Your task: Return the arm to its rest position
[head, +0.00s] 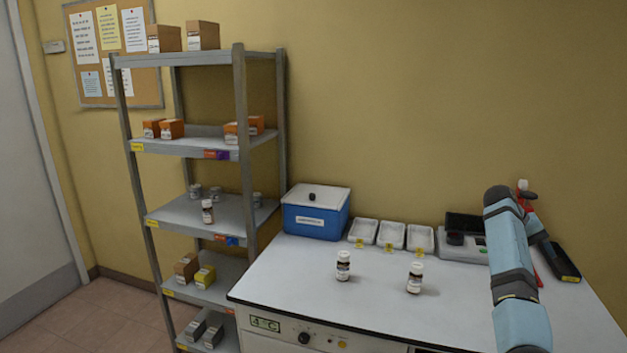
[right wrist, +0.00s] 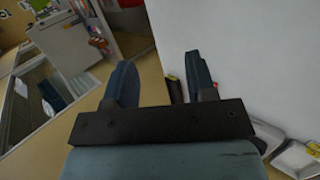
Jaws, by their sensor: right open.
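My right gripper (right wrist: 160,68) shows in the right wrist view with its two dark fingers apart and nothing between them. In the head view my right arm rises at the right side, over the right part of the bench (head: 395,310). It bends at the top, and its far end is partly hidden behind its own links, so the fingers are hard to make out there. My left arm and gripper are not in view.
Two small bottles, one left (head: 343,266) and one right (head: 415,278), stand upright on the bench. Behind them are a blue box (head: 316,221), several white trays (head: 391,236) and a grey device (head: 455,251). A grey shelf rack (head: 241,150) stands left. The bench front is clear.

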